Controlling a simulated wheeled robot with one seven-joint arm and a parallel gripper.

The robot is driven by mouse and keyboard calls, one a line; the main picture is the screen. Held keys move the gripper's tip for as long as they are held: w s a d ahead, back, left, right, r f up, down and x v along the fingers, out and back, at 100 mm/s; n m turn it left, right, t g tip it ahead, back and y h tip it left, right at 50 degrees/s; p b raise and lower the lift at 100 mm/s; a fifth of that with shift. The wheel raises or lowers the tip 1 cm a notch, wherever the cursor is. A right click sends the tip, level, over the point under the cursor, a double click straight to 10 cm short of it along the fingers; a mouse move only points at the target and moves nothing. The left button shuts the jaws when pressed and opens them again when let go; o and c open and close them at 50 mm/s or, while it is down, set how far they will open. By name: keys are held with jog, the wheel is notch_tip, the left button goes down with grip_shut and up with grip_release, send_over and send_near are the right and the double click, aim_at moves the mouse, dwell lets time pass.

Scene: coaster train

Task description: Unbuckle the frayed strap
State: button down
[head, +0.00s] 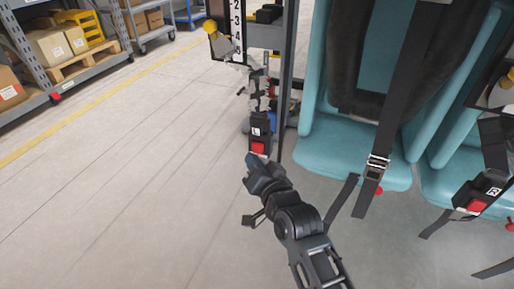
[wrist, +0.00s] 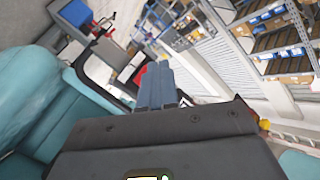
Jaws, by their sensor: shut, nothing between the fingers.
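A strap with ragged, pale torn edges (head: 258,88) hangs beside a dark post, left of the teal seats. At its lower end is a black buckle marked L (head: 259,124) with a red button (head: 258,147). My gripper (head: 257,160) is shut and empty, its tips just below the red button in the head view. Whether they touch it I cannot tell. In the wrist view the shut blue-grey fingers (wrist: 157,70) point away, with a red patch partly hidden behind them.
A whole dark strap with a metal adjuster (head: 377,163) hangs over the teal seat (head: 335,140). Another buckle with a red button (head: 477,206) is at far right. A numbered board (head: 237,25) stands above the torn strap. Floor at left is clear, with shelving (head: 40,75) beyond.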

jog(key=s+p, duration=0.1)
jog(key=s+a+p, duration=0.1)
jog(key=s+p, duration=0.2)
jog(key=p, duration=0.1)
jog(key=shift+s+a, duration=0.25)
jog(key=shift+a, duration=0.1)
dwell(0.7)
